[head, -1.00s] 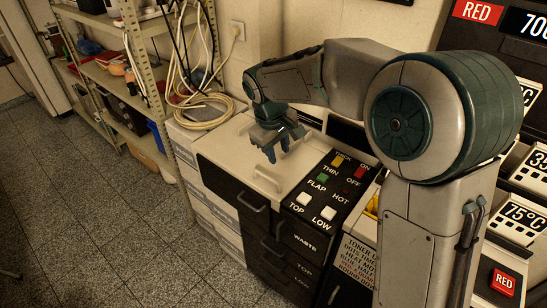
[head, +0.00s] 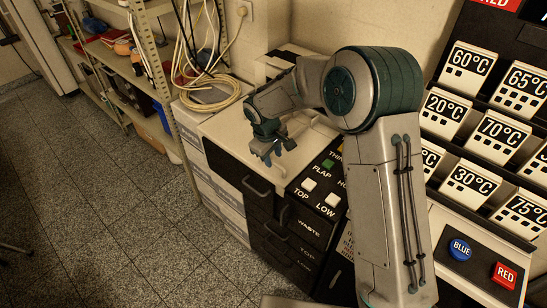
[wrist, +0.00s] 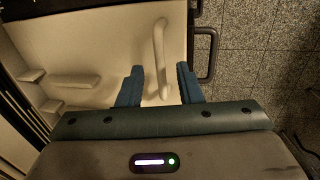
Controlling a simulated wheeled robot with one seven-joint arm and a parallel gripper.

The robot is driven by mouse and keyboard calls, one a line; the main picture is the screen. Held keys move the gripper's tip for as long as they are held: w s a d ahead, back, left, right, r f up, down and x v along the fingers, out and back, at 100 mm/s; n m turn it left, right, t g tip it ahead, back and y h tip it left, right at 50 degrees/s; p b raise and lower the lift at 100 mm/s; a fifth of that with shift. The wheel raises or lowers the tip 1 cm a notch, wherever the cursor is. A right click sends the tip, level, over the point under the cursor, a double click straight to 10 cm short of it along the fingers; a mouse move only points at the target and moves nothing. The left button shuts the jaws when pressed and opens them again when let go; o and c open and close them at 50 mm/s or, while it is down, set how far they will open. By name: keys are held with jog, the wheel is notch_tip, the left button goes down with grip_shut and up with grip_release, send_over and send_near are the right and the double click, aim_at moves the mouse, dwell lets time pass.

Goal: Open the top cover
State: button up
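The top cover (head: 225,128) is a cream panel on the machine and lies flat. It also fills the left of the wrist view (wrist: 85,35). A slim cream handle (wrist: 160,50) stands on it near its front edge. My gripper (wrist: 160,85) is open and empty above the cover, its two blue fingers on either side of the handle's near end in the picture. I cannot tell whether the fingers are down around the handle. In the head view my gripper (head: 268,155) hangs over the cover's front part and hides most of the handle.
A button panel (head: 318,190) with TOP, LOW and FLAP labels is right of the cover. A dark drawer handle (head: 256,188) juts from the front. Coiled cable (head: 210,95) lies behind left, beside a metal shelf. Tiled floor (head: 110,210) at the left is clear.

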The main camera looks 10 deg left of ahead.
jog(key=shift+w+f, duration=0.15)
jog(key=shift+f, duration=0.75)
jog(key=shift+c, duration=0.2)
jog(key=shift+r, duration=0.1)
grip_shut()
